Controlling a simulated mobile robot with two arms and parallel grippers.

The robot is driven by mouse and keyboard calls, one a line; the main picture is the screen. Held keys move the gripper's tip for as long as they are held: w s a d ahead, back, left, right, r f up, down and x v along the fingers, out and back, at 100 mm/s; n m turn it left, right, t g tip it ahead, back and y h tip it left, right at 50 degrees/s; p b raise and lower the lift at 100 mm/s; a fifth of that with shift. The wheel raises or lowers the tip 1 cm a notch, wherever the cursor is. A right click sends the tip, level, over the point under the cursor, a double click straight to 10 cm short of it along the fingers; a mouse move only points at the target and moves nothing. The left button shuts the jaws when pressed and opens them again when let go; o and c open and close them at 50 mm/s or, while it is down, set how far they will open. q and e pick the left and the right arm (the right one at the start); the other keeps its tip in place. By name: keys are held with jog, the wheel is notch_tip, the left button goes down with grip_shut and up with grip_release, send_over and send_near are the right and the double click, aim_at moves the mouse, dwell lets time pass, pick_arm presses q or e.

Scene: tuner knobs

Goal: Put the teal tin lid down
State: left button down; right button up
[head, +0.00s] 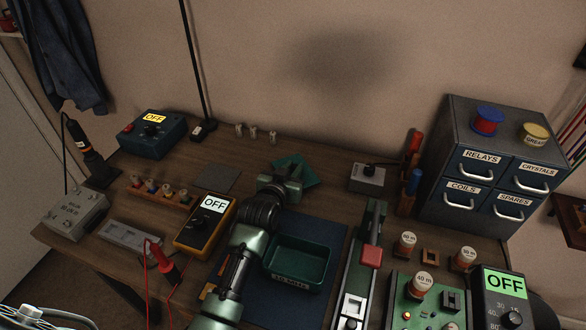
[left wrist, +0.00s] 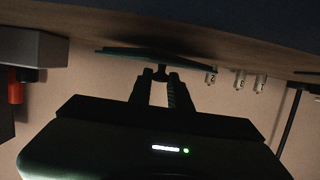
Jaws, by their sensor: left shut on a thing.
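The teal tin lid (head: 296,166) is a flat plate at the back middle of the bench, partly hidden by my left gripper (head: 286,182). In the left wrist view the lid (left wrist: 130,51) shows nearly edge-on, and my left gripper (left wrist: 160,76) is shut on its small knob. The lid looks close to the wooden bench top; I cannot tell whether it touches. An open green tin (head: 301,262) with a label on its front stands on the dark mat, to the right of my left forearm. My right gripper is not in view.
A grey box with a knob (head: 367,180) stands to the right of the lid. Several small cylinders (head: 256,133) stand behind it to the left. A flat grey plate (head: 217,180) lies left of it. A yellow meter (head: 204,226) is left of my arm.

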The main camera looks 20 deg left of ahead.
pick_arm(q)
jog(key=shift+s+f, duration=0.2)
jog(key=shift+f, duration=0.3)
jog(key=c, duration=1.3)
grip_release()
jog(key=shift+s+f, duration=0.1)
jog(key=shift+f, duration=0.05)
jog(key=shift+d, duration=0.1)
jog(key=shift+r, duration=0.5)
jog(key=v, duration=1.1)
jog(key=shift+s+r, duration=0.25)
jog(key=shift+r, duration=0.25)
